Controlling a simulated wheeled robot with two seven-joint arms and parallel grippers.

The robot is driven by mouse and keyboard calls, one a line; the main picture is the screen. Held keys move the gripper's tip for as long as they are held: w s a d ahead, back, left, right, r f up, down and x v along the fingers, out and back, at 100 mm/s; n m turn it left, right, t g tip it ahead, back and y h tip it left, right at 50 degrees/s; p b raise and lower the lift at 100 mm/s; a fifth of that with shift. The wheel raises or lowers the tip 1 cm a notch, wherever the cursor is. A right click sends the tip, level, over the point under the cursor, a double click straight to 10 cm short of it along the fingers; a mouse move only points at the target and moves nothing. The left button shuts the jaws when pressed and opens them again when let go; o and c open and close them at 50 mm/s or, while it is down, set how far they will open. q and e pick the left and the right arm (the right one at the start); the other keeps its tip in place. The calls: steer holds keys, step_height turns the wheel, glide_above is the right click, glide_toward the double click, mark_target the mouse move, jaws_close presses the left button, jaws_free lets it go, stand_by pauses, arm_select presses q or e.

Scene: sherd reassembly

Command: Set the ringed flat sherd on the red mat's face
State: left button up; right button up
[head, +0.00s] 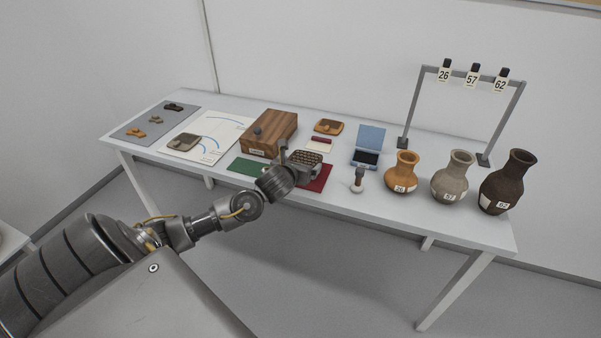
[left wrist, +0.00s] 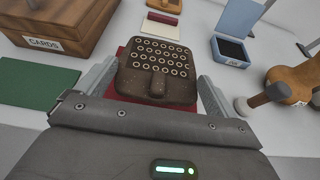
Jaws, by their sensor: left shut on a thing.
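The ringed flat sherd (left wrist: 155,72) is dark brown, with rows of pale rings and a small lug on its near side. My left gripper (left wrist: 157,88) is shut on it, one finger at each side; in the head view the gripper (head: 296,163) is over the table's middle. The sherd also shows in the head view (head: 306,157). The red mat (head: 319,178) lies under the sherd, partly hidden by it and the gripper; its edge shows in the left wrist view (left wrist: 123,106). I cannot tell whether the sherd touches the mat. My right gripper is not in view.
A green mat (head: 248,165) lies to the left and a wooden cards box (head: 272,134) behind it. A blue open case (head: 367,148), a knob-handled tool (head: 358,180) and three vases (head: 452,177) stand to the right. Another sherd (head: 328,126) lies behind.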

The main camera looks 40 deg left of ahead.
arm_select(q)
steer(key=shift+w+f, duration=0.15)
steer(key=shift+f, duration=0.6)
steer(key=shift+w+f, duration=0.1)
steer(key=shift+f, duration=0.9)
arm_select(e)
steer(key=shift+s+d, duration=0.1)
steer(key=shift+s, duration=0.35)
arm_select(q)
steer(key=shift+f, duration=0.2)
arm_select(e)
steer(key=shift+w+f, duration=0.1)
